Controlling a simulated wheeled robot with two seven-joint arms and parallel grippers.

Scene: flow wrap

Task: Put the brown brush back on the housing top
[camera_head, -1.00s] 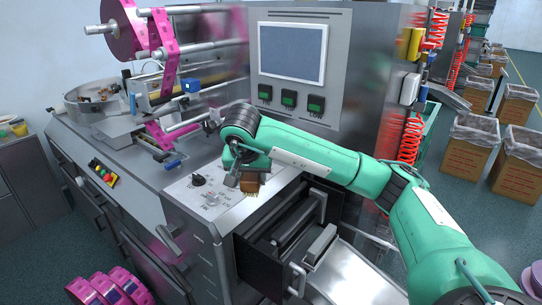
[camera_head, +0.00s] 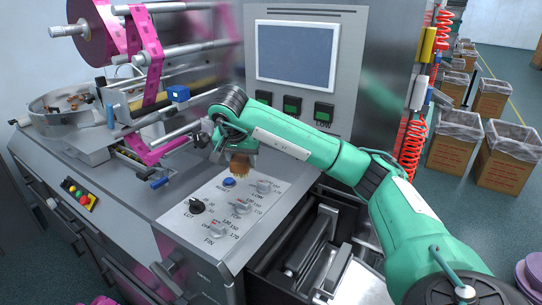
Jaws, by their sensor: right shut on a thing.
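The brown brush (camera_head: 238,170) is in my right gripper (camera_head: 236,153), bristles pointing down. My right gripper is shut on its upper part, and the arm comes in from the right. The brush hangs just beyond the far edge of the control panel with knobs, in front of the screen's housing. I cannot tell whether its bristles touch the surface below. The metal housing top (camera_head: 165,190) runs left and behind the knob panel (camera_head: 225,212). My left gripper is not in view.
A pink film roll (camera_head: 97,30) and metal rollers stand at the back left. A round metal bowl (camera_head: 68,104) sits at the far left. An open drawer (camera_head: 310,250) lies below the panel at the front. Boxes (camera_head: 509,155) stand on the floor at right.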

